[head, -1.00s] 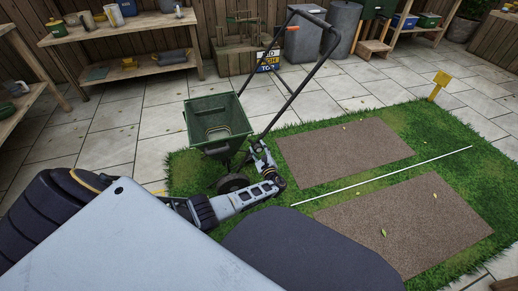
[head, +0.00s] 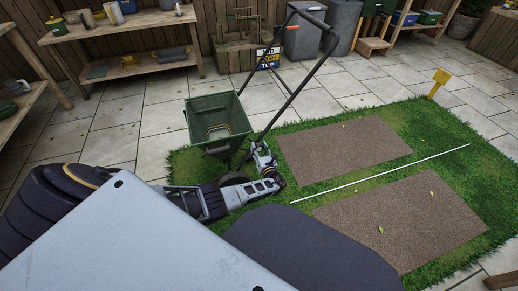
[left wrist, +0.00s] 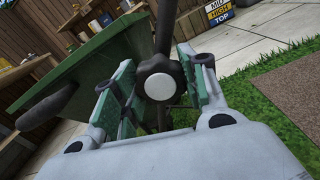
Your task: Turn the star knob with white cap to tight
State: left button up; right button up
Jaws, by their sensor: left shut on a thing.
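The star knob with white cap (left wrist: 160,84) shows in the left wrist view, with black lobes around a round white cap. It sits on the dark handle post of a green spreader (head: 218,118). My left gripper (left wrist: 162,88) has one finger on each side of the knob and is shut on it. In the head view my left gripper (head: 260,154) is at the spreader's post, low beside the hopper, and hides the knob. The knob's pointer or marks cannot be made out. My right gripper is not in view.
The spreader stands on a grass patch (head: 425,125) with two brown soil beds (head: 345,147) and a white line (head: 385,173). A yellow marker (head: 439,82) stands at the far edge. Wooden shelves (head: 130,70) are at the back left. Paving is clear left of the spreader.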

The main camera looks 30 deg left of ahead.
pick_arm(q)
jog(key=shift+s+f, duration=0.1)
dwell(0.3)
jog(key=o, duration=1)
jog(key=shift+d, duration=0.1)
jog(key=shift+v, duration=5.9)
